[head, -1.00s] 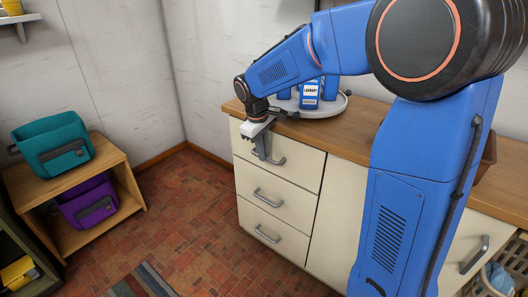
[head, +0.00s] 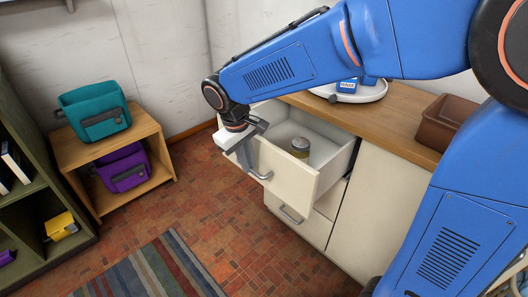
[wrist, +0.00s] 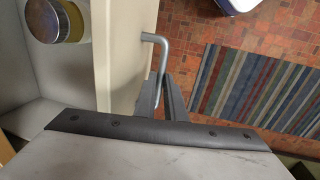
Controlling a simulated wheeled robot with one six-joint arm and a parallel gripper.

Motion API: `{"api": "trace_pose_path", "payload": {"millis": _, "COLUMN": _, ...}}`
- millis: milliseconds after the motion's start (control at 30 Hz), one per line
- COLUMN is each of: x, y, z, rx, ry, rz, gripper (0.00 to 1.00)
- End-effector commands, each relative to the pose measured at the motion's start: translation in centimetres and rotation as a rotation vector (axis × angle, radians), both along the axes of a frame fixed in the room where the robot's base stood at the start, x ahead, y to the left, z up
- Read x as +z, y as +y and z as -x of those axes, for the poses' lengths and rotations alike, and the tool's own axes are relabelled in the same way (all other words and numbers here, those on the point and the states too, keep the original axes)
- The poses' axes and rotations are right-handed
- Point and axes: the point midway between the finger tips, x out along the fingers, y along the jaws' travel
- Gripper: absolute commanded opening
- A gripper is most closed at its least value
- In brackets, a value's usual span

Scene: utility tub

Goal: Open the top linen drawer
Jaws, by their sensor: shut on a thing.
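The top linen drawer (head: 287,174) is pulled well out of the cream cabinet in the head view. Its grey bar handle (head: 260,172) is on the front panel. My gripper (head: 247,158) is at the handle, and its fingers (wrist: 162,97) are shut on the handle bar (wrist: 155,40) in the wrist view. Part of the drawer's left side is hidden behind my gripper.
A lower drawer (head: 300,222) is closed beneath. A round white tray (head: 350,92) and a brown bin (head: 446,122) are on the wooden countertop (head: 385,125). A low shelf (head: 118,158) with teal and purple bags stands left. A striped rug (head: 152,272) lies on open floor.

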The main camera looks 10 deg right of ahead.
Motion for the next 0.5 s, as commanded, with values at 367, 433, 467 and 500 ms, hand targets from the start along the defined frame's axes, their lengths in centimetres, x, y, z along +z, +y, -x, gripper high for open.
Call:
{"api": "trace_pose_path", "payload": {"millis": 367, "x": 0.0, "y": 3.7, "z": 2.6, "rx": 0.001, "ry": -0.001, "rz": 0.0, "gripper": 0.0}}
{"api": "trace_pose_path", "payload": {"millis": 433, "x": 0.1, "y": 3.9, "z": 2.8, "rx": 0.0, "ry": -0.001, "rz": -0.001, "gripper": 0.0}}
{"api": "trace_pose_path", "payload": {"millis": 467, "x": 0.1, "y": 4.0, "z": 2.8, "rx": 0.0, "ry": -0.001, "rz": -0.001, "gripper": 0.0}}
{"api": "trace_pose_path", "payload": {"millis": 500, "x": 0.1, "y": 4.1, "z": 2.9, "rx": -0.001, "ry": -0.001, "rz": -0.001, "gripper": 0.0}}
